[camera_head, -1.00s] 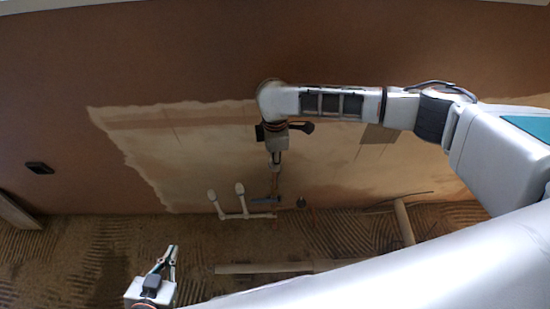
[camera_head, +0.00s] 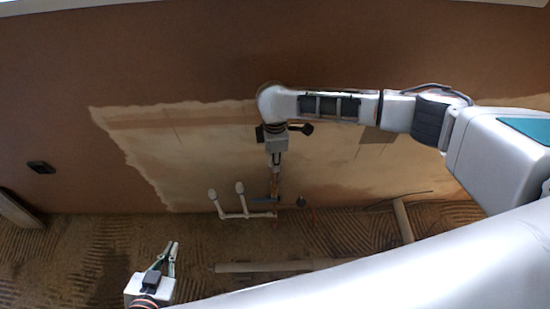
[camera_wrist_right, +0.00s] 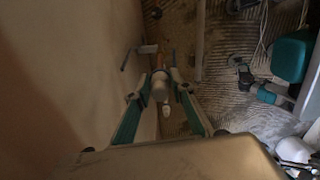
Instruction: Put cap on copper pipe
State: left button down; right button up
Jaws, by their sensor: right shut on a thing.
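My right gripper (camera_wrist_right: 161,80) points down close to the wall. In the right wrist view its fingers are shut on a white cap (camera_wrist_right: 159,88). A copper-coloured pipe (camera_wrist_right: 159,62) shows just beyond the cap; I cannot tell whether they touch. In the head view the right gripper (camera_head: 276,167) is above a thin copper pipe (camera_head: 275,190) at the foot of the wall, and the cap is too small to make out. My left gripper (camera_head: 170,256) is empty, away from the pipes at the lower left, its fingertips apart.
White pipes with two upright ends (camera_head: 227,203) stand left of the copper pipe. A blue valve-like part (camera_head: 262,199) is beside it. Another copper pipe (camera_head: 313,217) stands to the right. A long pale tube (camera_head: 265,267) lies on the ridged floor.

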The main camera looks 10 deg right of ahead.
jog(key=shift+f, duration=0.3)
jog(key=o, duration=1)
jog(key=shift+c, duration=0.2)
jog(key=o, duration=0.5)
jog(key=shift+r, duration=0.1)
